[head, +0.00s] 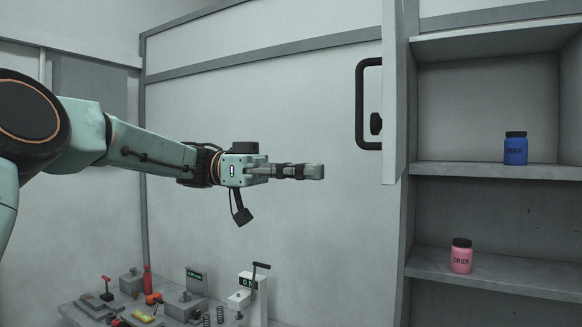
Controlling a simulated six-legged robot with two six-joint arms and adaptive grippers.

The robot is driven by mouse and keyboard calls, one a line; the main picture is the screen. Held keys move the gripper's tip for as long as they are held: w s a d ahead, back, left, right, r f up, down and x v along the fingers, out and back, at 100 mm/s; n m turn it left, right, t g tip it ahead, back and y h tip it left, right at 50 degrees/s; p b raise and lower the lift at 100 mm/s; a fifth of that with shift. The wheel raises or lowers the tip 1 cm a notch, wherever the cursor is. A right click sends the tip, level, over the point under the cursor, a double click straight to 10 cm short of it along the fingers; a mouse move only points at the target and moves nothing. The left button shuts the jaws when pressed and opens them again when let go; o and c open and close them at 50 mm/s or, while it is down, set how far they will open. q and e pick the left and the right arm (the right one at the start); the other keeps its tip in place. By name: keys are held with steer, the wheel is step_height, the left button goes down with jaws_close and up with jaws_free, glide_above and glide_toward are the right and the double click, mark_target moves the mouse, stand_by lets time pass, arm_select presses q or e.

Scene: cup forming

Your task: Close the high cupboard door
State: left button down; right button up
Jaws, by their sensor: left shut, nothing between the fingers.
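The high cupboard door (393,100) stands open, seen nearly edge-on, at the left side of the cupboard. A black handle (361,105) is on its left-facing side. My left gripper (320,172) is shut and empty. Its fingers point right, and in the picture they are left of the door's lower part with a gap between. The gripper does not touch the door or the handle. My right gripper is not in view.
The open cupboard shelves (495,172) are at the right. A blue jar (515,149) is on the upper shelf and a pink jar (461,257) on the lower one. A workbench (85,313) with tools and small devices is below.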

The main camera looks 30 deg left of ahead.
arm_select(q)
steer(key=w+d+p, duration=0.1)
steer(key=d+p, duration=0.1)
steer(key=d, duration=0.7)
steer(key=shift+w+f, duration=0.15)
steer(key=shift+w, duration=0.05)
